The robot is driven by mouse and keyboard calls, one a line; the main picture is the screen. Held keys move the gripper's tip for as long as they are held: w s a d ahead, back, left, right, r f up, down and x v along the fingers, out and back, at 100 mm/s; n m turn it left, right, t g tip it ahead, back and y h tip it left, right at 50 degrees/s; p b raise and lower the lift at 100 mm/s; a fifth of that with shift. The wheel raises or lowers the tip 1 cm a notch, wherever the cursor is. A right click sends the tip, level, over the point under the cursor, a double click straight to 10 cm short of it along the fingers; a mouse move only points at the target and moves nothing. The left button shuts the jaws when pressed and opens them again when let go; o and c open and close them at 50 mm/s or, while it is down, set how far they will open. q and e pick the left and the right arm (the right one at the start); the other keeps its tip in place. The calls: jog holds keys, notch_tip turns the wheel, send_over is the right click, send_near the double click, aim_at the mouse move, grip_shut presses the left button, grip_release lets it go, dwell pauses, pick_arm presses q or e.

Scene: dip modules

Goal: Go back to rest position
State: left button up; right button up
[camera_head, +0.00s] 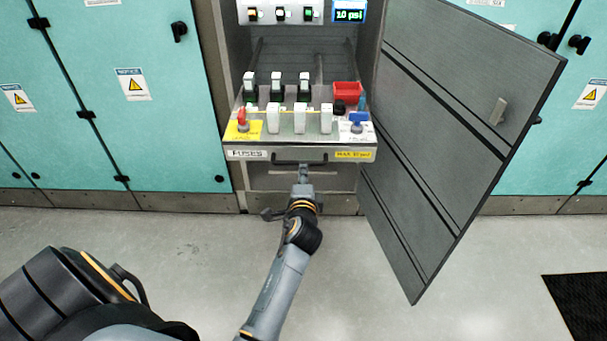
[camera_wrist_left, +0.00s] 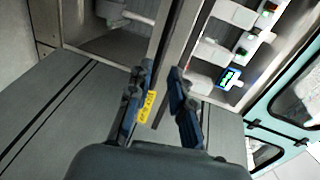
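My left gripper (camera_head: 303,171) is just below and in front of the dark handle (camera_head: 300,160) of the pulled-out fuse drawer (camera_head: 275,152) in the head view. In the left wrist view the two dark fingers of the left gripper (camera_wrist_left: 164,80) stand apart, with a gap between their tips. I see nothing clearly held between them; whether they touch the handle cannot be told. My right gripper is in neither view.
The grey cabinet door (camera_head: 455,120) stands open on the right. Teal cabinets (camera_head: 130,90) flank it. The floor (camera_head: 180,230) in front is clear.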

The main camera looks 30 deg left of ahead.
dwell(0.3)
